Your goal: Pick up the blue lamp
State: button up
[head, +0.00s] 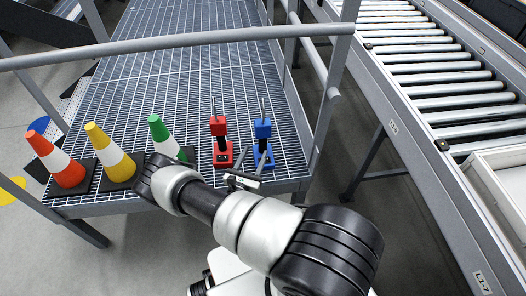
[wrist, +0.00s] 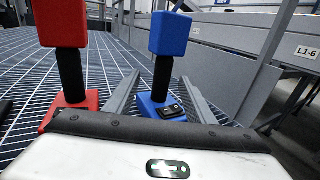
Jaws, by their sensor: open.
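The blue lamp (head: 263,130) stands upright on the grating near the catwalk's front edge. It has a blue block head, a black stem and a blue base. In the wrist view the blue lamp (wrist: 170,34) is right of centre. My gripper (head: 251,160) is open and empty, low in front of the lamp's base. In the wrist view the fingers of my gripper (wrist: 160,90) appear on either side of the black stem and base. I cannot tell whether they reach around the stem.
A similar red lamp (head: 219,127) stands close to the left, also in the wrist view (wrist: 62,22). Orange (head: 56,160), yellow (head: 108,152) and green (head: 163,138) cones stand further left. A railing (head: 180,41) crosses above. A roller conveyor (head: 440,90) runs at right. The grating behind is clear.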

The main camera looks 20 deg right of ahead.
aim_at(261, 144)
jog(key=x, duration=0.5)
jog(key=b+x, duration=0.1)
jog(key=x, duration=0.1)
jog(key=shift+s+d+f, duration=0.2)
jog(key=shift+d+f, duration=0.05)
jog(key=shift+w+d, duration=0.4)
jog(key=shift+w, duration=0.05)
grip_shut()
jog(key=shift+r, duration=0.1)
